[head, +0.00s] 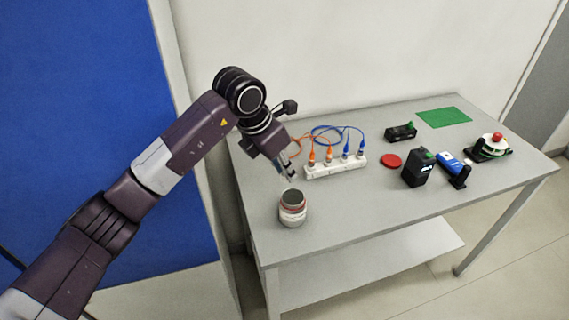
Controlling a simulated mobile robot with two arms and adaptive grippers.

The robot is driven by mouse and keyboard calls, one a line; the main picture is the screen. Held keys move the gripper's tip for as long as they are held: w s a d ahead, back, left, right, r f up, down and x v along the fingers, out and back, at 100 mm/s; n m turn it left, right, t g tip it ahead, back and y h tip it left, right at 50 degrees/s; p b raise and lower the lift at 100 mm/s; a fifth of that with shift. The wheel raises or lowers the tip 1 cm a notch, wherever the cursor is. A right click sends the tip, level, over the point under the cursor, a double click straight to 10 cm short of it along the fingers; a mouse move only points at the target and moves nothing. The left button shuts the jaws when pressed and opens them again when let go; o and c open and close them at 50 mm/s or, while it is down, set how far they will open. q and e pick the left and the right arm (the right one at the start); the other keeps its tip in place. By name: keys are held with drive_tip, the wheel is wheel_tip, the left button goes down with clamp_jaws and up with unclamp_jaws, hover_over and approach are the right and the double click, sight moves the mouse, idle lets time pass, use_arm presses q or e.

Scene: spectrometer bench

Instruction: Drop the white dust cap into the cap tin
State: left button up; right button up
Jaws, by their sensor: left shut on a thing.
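My left gripper (290,174) points down over the left part of the bench, a little above and behind the cap tin. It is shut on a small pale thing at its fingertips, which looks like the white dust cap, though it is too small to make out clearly. The cap tin (292,209) is a round whitish container with a reddish band and a dark top opening, standing upright near the bench's front left edge. The gripper and the tin appear apart. My right gripper is not in view.
A white block (336,170) with orange and blue cables stands right of the gripper. Farther right on the grey bench (360,208) are a red disc (391,160), a black box (417,169), a blue device (452,166) and a green mat (444,117). The front middle is clear.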

sight(283, 176)
use_arm(q)
wheel_tip(283, 176, down, 3)
drive_tip(key=shift+r+b, duration=0.15)
drive_tip(key=shift+b, duration=0.25)
drive_tip(key=shift+w+f, duration=0.1)
drive_tip(key=shift+f, duration=0.4)
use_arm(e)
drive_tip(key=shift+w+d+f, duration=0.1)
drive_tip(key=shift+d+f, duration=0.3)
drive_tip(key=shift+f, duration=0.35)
use_arm(q)
drive_tip(key=o, duration=0.8)
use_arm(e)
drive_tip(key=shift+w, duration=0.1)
use_arm(q)
drive_tip(key=shift+r, duration=0.1)
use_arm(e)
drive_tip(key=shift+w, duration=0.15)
use_arm(q)
drive_tip(key=v, duration=1.1)
drive_tip(key=shift+r, duration=0.35)
drive_tip(key=shift+a, duration=0.1)
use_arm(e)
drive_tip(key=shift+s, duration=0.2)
